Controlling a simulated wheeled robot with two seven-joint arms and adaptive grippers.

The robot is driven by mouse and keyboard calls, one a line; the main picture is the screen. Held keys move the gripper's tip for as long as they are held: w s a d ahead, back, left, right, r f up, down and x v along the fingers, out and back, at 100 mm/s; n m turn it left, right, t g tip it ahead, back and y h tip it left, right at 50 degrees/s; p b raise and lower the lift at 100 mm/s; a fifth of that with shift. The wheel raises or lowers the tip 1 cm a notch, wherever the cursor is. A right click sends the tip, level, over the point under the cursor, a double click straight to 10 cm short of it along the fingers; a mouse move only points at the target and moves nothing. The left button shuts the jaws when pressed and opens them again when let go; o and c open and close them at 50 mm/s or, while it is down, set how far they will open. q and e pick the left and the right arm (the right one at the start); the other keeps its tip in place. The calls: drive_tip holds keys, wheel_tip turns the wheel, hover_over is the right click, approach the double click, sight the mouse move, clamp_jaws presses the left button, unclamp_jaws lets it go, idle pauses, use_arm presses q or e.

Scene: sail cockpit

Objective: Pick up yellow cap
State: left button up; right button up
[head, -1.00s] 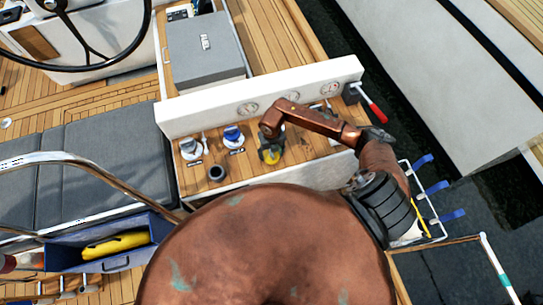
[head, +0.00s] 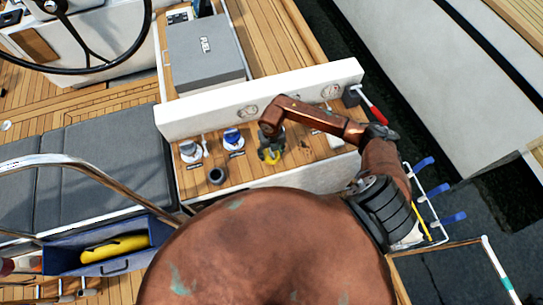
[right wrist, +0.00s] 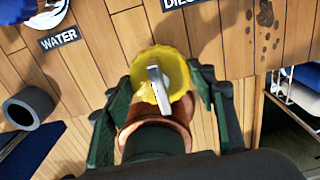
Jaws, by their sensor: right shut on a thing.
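The yellow cap (right wrist: 176,60), round with a scalloped rim and a grey raised bar across its top, sits between the dark green fingers of my right gripper (right wrist: 163,82) in the right wrist view. The fingers are shut on it from both sides. In the head view my right gripper (head: 270,148) is over the wooden counter, with a bit of the yellow cap (head: 272,160) showing at its fingers. I cannot tell whether the cap is clear of the counter. My left gripper is not in view.
A white panel with gauges (head: 248,112) runs behind. A red-handled lever (head: 373,112) is at right. WATER (right wrist: 58,39) and DIESEL labels show.

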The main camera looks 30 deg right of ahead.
drive_tip(key=s+a+r, duration=0.2)
drive_tip(key=s+r, duration=0.4)
drive_tip(key=s+a+r+p, duration=0.1)
drive_tip(key=s+a+r, duration=0.2)
drive_tip(key=s+r, duration=0.3)
drive_tip(key=shift+s+a+r, duration=0.3)
drive_tip(key=shift+s+r, duration=0.1)
drive_tip(key=shift+r, duration=0.05)
